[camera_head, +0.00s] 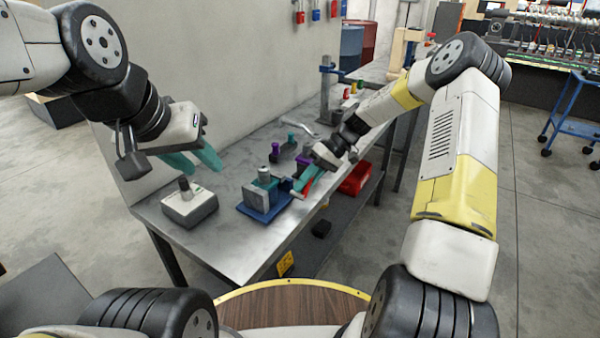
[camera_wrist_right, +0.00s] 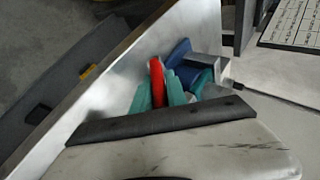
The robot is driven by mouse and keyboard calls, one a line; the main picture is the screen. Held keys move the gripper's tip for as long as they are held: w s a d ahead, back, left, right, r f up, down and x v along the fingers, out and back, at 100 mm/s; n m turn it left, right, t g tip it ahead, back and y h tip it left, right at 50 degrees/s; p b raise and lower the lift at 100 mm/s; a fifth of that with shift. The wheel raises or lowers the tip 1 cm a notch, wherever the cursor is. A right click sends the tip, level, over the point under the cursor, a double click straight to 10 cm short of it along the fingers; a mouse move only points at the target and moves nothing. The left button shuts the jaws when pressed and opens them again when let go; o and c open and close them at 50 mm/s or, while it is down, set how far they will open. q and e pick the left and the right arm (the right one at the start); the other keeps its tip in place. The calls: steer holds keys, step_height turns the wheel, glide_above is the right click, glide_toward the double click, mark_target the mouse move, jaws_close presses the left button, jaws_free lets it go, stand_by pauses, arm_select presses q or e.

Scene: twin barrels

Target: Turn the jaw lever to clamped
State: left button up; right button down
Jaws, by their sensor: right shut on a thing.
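The vise (camera_head: 262,196) has a blue base and a grey and teal body and stands near the front edge of the metal bench. It shows in part in the right wrist view (camera_wrist_right: 180,52), behind the fingers. The red jaw lever (camera_wrist_right: 157,80) is between the teal fingers of my right gripper (camera_wrist_right: 160,95). In the head view my right gripper (camera_head: 301,187) reaches the vise's right side and is shut on the lever, which its fingers partly hide. My left gripper (camera_head: 207,169) hangs above the bench, left of the vise, with its teal fingers apart and nothing between them.
A grey box (camera_head: 189,207) with a knob stands on the bench below my left gripper. Purple and teal small parts (camera_head: 275,152) stand behind the vise. A red bin (camera_head: 356,178) sits beyond the bench's right edge. The wall (camera_head: 230,60) closes off the bench's back side.

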mark_target(307, 199)
steer(key=g+y, duration=0.1)
steer(key=f+g+y, duration=0.1)
steer(key=d+f+m+g, duration=0.1)
steer(key=shift+w+y, duration=0.35)
steer(key=shift+y, duration=0.05)
steer(key=shift+f+m+g+y, duration=0.4)
steer(key=shift+f+g+y, duration=0.05)
steer(key=shift+g+y, duration=0.5)
steer(key=shift+a, duration=0.1)
steer(key=c, duration=1.4)
jaws_free()
steer(key=shift+o, duration=0.2)
steer(key=shift+r, duration=0.15)
steer(key=shift+w+r, duration=0.1)
steer(key=shift+v, duration=3.8)
steer(key=shift+c, duration=0.2)
